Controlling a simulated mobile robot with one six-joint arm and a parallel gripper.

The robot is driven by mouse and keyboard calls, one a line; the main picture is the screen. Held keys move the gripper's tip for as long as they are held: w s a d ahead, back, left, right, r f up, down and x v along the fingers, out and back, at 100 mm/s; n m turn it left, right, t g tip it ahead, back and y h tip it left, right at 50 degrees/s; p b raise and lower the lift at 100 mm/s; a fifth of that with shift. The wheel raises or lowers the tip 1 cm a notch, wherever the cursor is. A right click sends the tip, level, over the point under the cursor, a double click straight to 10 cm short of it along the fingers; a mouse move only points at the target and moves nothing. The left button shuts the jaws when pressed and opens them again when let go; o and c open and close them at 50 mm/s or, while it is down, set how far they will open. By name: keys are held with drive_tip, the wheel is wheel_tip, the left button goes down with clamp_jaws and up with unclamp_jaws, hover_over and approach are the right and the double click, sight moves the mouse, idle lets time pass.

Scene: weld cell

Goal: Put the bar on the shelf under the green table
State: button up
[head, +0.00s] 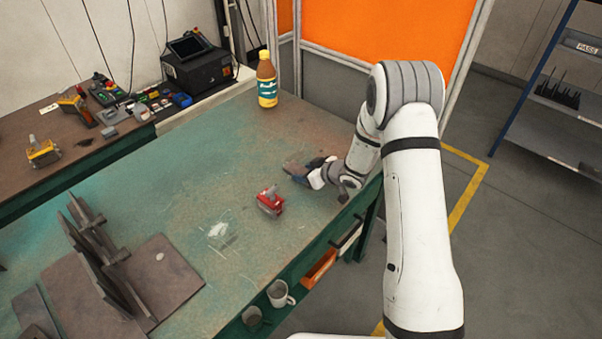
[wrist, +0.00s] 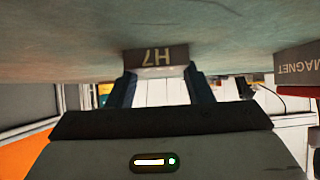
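The bar (head: 296,163) is a brownish-grey block lying on the green table (head: 215,150) near its right end. In the wrist view its end face, marked H7 (wrist: 158,56), is upside down and straight ahead of my fingers. My gripper (head: 309,174) is low over the tabletop at the bar. In the wrist view my gripper (wrist: 160,80) has its two dark fingers apart, with tips close to the bar's end face; contact is unclear. The shelf (head: 262,312) under the table shows along the front edge; most of it is hidden by the tabletop.
A red magnet (head: 270,201) stands left of my gripper. Two mugs (head: 279,294) and an orange box (head: 319,269) are on the shelf. A bottle (head: 266,79) is at the back; a steel fixture (head: 102,260) is at left. A blue rack (head: 560,120) stands right.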

clamp_jaws()
drive_tip(key=shift+r, duration=0.1)
